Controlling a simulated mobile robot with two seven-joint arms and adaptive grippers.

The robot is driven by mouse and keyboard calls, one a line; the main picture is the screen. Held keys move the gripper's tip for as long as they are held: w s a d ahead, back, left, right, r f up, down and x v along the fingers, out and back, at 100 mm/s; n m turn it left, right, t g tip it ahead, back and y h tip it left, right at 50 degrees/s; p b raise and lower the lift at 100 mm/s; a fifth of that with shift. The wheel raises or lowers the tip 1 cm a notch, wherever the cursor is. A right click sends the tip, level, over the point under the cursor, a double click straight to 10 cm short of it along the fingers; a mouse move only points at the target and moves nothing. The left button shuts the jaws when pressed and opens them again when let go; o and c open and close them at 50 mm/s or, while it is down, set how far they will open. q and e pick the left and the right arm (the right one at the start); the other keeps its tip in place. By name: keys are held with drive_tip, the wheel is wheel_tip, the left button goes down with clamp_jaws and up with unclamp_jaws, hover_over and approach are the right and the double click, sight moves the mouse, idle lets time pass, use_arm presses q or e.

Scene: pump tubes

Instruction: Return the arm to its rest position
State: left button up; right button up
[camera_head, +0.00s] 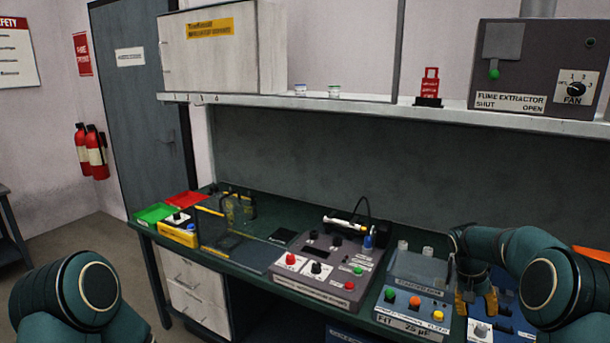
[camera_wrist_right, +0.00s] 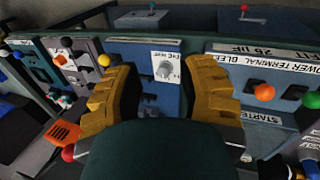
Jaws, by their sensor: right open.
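My right gripper (camera_head: 477,302) is at the lower right in the head view, at the end of my bent right arm (camera_head: 520,265). It points down over the bench gear beside the grey unit with coloured buttons (camera_head: 415,300). In the right wrist view, the yellow fingers of the right gripper (camera_wrist_right: 160,76) stand wide apart with nothing held between them.
The green bench (camera_head: 230,262) carries a grey control box (camera_head: 325,265), a clear-sided stand (camera_head: 235,232) and red and green trays. A shelf (camera_head: 380,106) runs above, holding a fume extractor box (camera_head: 535,70). Open floor lies at the left.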

drive_tip(key=s+a+f+n+t+y+b, duration=0.1)
drive_tip(key=s+a+f+n+y+b, duration=0.2)
drive_tip(key=a+f, duration=0.85)
drive_tip(key=s+a+f+t+y+b, duration=0.15)
drive_tip(key=s+a+f, duration=0.35)
drive_tip(key=a+f, duration=0.6)
drive_tip(key=s+a+f+y+b, duration=0.1)
drive_tip(key=s+a+f, duration=0.3)
drive_tip(key=s, duration=0.4)
drive_tip(key=s+a+f+y+b, duration=0.1)
drive_tip(key=s+a+f+b, duration=0.2)
drive_tip(key=s+a, duration=0.3)
drive_tip(key=s+t, duration=0.1)
drive_tip(key=s, duration=0.2)
drive_tip(key=shift+s+f, duration=0.25)
drive_tip(key=shift+f, duration=0.15)
drive_tip(key=shift+d+y, duration=0.1)
drive_tip(key=shift+y, duration=0.15)
